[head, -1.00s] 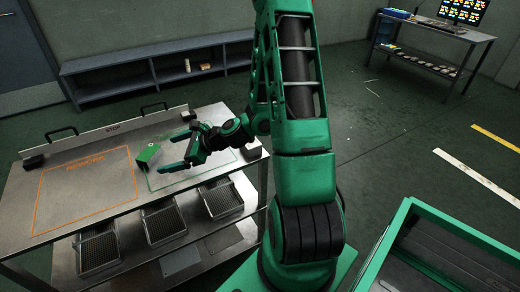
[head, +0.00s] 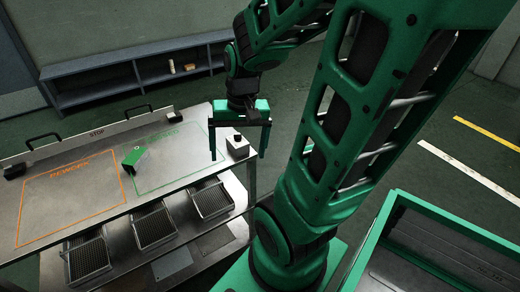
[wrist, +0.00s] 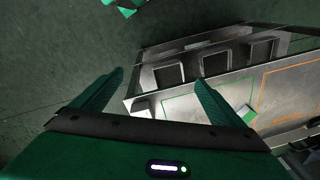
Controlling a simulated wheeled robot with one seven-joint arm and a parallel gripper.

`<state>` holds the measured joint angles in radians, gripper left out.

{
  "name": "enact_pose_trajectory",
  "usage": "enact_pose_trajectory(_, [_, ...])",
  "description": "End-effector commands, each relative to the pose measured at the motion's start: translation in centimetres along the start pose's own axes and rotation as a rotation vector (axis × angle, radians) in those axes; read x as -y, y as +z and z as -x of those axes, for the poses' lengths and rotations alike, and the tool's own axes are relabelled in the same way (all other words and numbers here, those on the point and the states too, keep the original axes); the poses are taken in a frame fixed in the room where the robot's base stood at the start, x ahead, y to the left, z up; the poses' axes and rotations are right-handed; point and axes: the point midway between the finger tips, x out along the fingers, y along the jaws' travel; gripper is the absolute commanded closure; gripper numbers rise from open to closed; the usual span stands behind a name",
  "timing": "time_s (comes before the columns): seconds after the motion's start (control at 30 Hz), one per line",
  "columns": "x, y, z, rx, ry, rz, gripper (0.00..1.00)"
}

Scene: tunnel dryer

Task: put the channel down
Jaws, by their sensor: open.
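The channel appears to be the short green angled piece (head: 137,155) on the metal table (head: 100,222). It lies at the left edge of the green-outlined area (head: 180,170), close to the orange-outlined rework area (head: 60,205). In the wrist view the channel shows as a small green block (wrist: 246,115), beyond the right finger. My gripper (head: 238,156) is open and points down near the table's right end, apart from the channel. Its two green fingers also show in the wrist view (wrist: 158,77), with nothing between them.
A small pale block (head: 237,146) stands at the table's right end, close to my gripper. Several dark trays (head: 154,230) sit on the lower level. A stop bar (head: 97,133) with handles runs along the back. A shelf bench (head: 140,75) stands by the wall.

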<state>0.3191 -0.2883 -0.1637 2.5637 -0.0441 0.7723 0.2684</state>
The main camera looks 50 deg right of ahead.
Motion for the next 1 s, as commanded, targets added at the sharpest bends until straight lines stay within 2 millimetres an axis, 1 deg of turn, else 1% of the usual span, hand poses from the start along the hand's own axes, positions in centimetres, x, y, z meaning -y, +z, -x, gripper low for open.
enact_pose_trajectory(0.03, [-1.1, 0.9, 1.3, 0.001, 0.019, 0.034, 0.07])
enact_pose_trajectory(0.1, [-2.7, 2.2, 2.6, 0.018, 0.046, 0.076, 0.07])
enact_pose_trajectory(0.2, [-4.3, 3.8, 4.0, 0.044, 0.066, 0.119, 0.07])
enact_pose_trajectory(0.27, [-5.0, 4.5, 4.5, 0.057, 0.072, 0.137, 0.07])
enact_pose_trajectory(0.3, [-4.9, 5.3, 4.8, 0.063, 0.075, 0.145, 0.07])
enact_pose_trajectory(0.37, [-5.0, 5.8, 5.0, 0.071, 0.077, 0.154, 0.07])
enact_pose_trajectory(0.5, [-5.2, 6.0, 5.1, 0.076, 0.079, 0.160, 0.07])
enact_pose_trajectory(1.0, [-5.2, 6.0, 5.1, 0.076, 0.078, 0.158, 0.07])
